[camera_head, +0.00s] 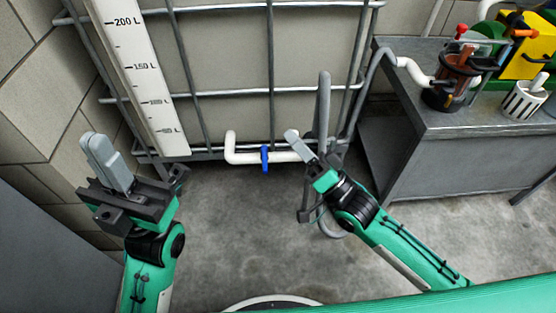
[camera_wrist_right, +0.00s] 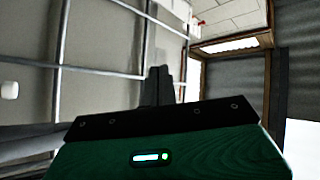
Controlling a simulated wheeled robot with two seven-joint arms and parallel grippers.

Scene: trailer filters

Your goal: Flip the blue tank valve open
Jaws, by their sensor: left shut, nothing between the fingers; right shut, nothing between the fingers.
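The blue valve handle (camera_head: 265,159) sits on a white pipe (camera_head: 240,156) at the foot of the caged tank (camera_head: 235,60). In the head view the handle stands roughly vertical, across the pipe. My right gripper (camera_head: 290,135) is shut and empty, just right of the valve and apart from it in the picture. It also shows in the right wrist view (camera_wrist_right: 157,72), where the valve is not visible.
A grey hose (camera_head: 323,110) hangs in a loop behind my right gripper. A metal bench (camera_head: 460,115) on the right holds a filter device (camera_head: 455,80), a white striped cup (camera_head: 525,98) and a yellow machine (camera_head: 528,45). The concrete floor (camera_head: 235,230) between my arms is clear.

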